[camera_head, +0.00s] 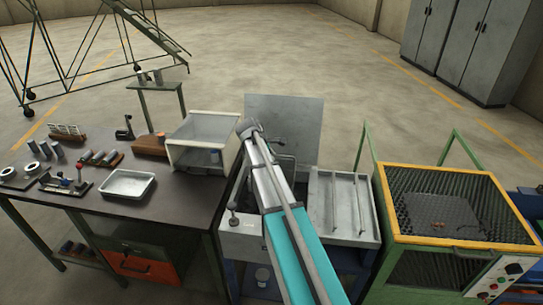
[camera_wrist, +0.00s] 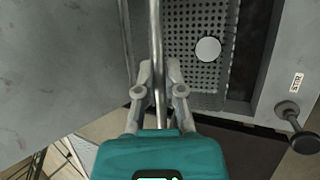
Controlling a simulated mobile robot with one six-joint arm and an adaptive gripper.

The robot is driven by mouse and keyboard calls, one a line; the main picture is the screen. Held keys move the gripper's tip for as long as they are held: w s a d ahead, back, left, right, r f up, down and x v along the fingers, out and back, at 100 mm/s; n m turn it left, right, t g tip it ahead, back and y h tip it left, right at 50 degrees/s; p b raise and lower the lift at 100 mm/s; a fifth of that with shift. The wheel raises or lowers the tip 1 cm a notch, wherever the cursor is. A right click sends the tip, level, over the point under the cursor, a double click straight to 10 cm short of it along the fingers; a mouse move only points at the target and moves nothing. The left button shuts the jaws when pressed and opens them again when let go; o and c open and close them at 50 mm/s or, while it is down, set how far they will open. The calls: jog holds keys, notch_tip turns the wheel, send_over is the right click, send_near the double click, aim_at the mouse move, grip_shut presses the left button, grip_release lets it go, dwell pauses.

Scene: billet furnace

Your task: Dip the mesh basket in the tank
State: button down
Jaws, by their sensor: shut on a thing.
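My gripper (camera_wrist: 159,78) shows in the wrist view with its two fingers closed around a thin grey metal rod, which looks like the handle of the mesh basket. The perforated grey floor of the mesh basket (camera_wrist: 190,78) lies beyond the fingers to the right, with a pale round disc (camera_wrist: 208,49) on it. The tank (camera_wrist: 275,70) has a grey rim beside the basket, with a dark gap between. In the head view the tank (camera_head: 240,222) stands at the centre, largely behind my arm. My fingers are hidden there. I cannot tell the basket's depth in the tank.
A grey upright panel (camera_head: 288,118) stands behind the tank. A black knob (camera_wrist: 304,142) sticks out by its rim. A workbench (camera_head: 185,203) with a clear-sided box (camera_head: 190,155) is left; a ribbed drain board (camera_head: 350,225) and yellow-framed mesh enclosure (camera_head: 400,239) are right.

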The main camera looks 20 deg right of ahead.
jog(key=shift+d, duration=0.1)
jog(key=s+d+m+g+p, duration=0.1)
jog(key=s+d, duration=0.3)
jog(key=d, duration=0.3)
jog(key=s+d+r+m+g+y+p, duration=0.1)
jog(key=s+d, duration=0.3)
jog(key=d, duration=0.3)
jog(key=shift+s+d+r+g, duration=0.2)
jog(key=shift+d+r+g, duration=0.1)
jog(key=shift+d, duration=0.1)
jog(key=shift+s+d, duration=0.1)
jog(key=shift+d, duration=0.05)
jog(key=s+d, duration=0.4)
jog(key=d, duration=0.2)
jog(key=s+d+f+b, duration=0.1)
jog(key=s+d, duration=0.3)
jog(key=d, duration=0.3)
jog(key=shift+s+f, duration=0.25)
jog(key=shift+s, duration=0.1)
dwell(0.8)
dwell(0.8)
